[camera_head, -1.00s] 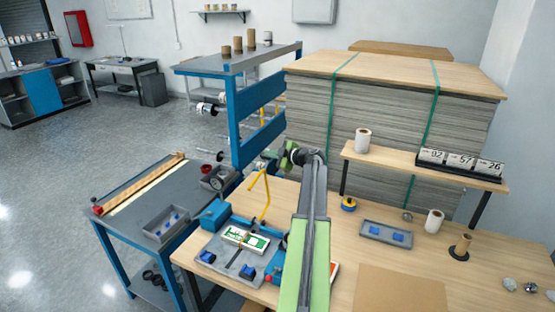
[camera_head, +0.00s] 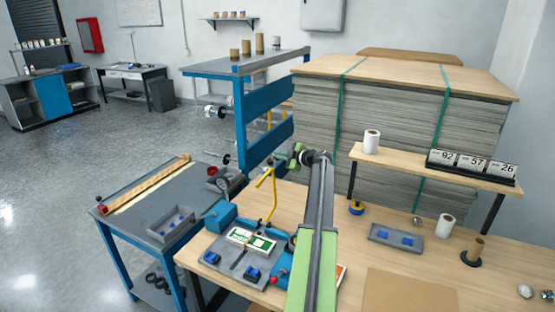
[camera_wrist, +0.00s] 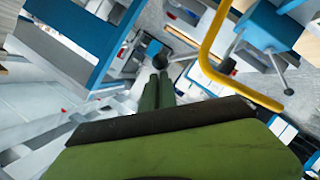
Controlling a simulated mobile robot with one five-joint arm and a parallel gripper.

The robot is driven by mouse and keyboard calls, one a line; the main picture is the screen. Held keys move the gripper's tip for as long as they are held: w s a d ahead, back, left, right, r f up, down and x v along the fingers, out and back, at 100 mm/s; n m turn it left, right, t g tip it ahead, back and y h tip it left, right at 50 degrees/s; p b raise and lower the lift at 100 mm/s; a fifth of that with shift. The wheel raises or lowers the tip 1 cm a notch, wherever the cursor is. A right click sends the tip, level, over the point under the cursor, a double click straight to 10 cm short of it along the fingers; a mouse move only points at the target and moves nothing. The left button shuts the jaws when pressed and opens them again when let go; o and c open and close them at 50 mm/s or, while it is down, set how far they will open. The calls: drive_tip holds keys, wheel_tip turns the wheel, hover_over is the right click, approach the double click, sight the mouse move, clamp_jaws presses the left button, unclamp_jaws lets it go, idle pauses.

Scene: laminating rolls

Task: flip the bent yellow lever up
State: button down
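The bent yellow lever (camera_head: 274,195) stands up from the blue-and-grey fixture on the wooden bench, with a crook at its top. In the wrist view the lever (camera_wrist: 204,55) is a bent yellow bar to the right of my fingers, clear of them in the picture. My gripper (camera_head: 299,156) is at the end of my arm, above and to the right of the lever's top in the head view. In the wrist view my green fingertips (camera_wrist: 158,88) lie close together with nothing visible between them. The lever's foot is partly hard to make out.
The fixture's grey plate (camera_head: 236,263) carries a green-and-white card and blue blocks. A blue rack (camera_head: 264,136) stands behind the lever. A stack of sheets (camera_head: 400,115) and a small shelf (camera_head: 425,170) are to the right. A grey tray (camera_head: 396,238) lies on the bench.

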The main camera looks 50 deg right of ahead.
drive_tip(key=shift+s+d, duration=0.1)
drive_tip(key=shift+d, duration=0.05)
drive_tip(key=a+r+p, duration=0.4)
drive_tip(key=d+p+v, duration=0.1)
drive_tip(key=p+v, duration=0.1)
drive_tip(key=v, duration=0.7)
drive_tip(key=shift+s+f, duration=0.3)
drive_tip(key=shift+f, duration=0.05)
drive_tip(key=shift+d, duration=0.1)
